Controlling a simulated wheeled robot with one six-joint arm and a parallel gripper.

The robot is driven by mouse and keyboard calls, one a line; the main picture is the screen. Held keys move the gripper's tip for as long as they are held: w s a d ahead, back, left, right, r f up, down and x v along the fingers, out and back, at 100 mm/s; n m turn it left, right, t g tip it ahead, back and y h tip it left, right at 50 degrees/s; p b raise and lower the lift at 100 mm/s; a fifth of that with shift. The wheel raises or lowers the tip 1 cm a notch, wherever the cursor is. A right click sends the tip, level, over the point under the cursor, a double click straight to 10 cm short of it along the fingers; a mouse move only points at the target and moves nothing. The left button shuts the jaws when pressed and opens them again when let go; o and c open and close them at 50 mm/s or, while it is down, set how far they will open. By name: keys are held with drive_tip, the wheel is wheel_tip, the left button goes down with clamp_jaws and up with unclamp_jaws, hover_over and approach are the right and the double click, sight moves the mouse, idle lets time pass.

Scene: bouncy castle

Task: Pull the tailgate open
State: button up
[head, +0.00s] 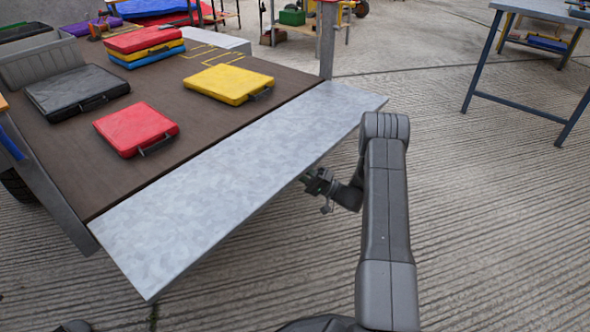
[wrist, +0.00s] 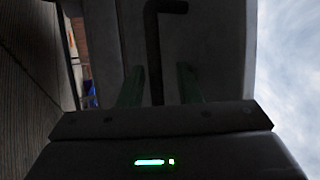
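The tailgate (head: 240,185) is a flat grey metal panel along the near edge of the brown cargo bed. It lies folded down, about level with the bed. My gripper (head: 318,185) is at the tailgate's outer edge, right of its middle, partly beneath it. In the wrist view, the tailgate's dark underside face (wrist: 220,60) fills the middle, with a dark bent handle (wrist: 155,45) on it. My gripper's two greenish fingers (wrist: 160,85) stand apart on either side of the handle's bar, with gaps visible. The wrist view is dark, so contact is hard to judge.
On the bed (head: 75,185) lie a red case (head: 135,128), a yellow case (head: 228,84), a black case (head: 77,92) and a stack of coloured cases (head: 145,45). A blue-legged table (head: 485,60) stands at the upper right.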

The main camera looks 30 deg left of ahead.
drive_tip(key=p+v, duration=0.2)
drive_tip(key=v, duration=1.1)
drive_tip(key=b+x, duration=0.2)
drive_tip(key=x, duration=0.9)
drive_tip(key=shift+a+r, duration=0.1)
drive_tip(key=shift+a, duration=0.05)
drive_tip(key=shift+s, duration=0.1)
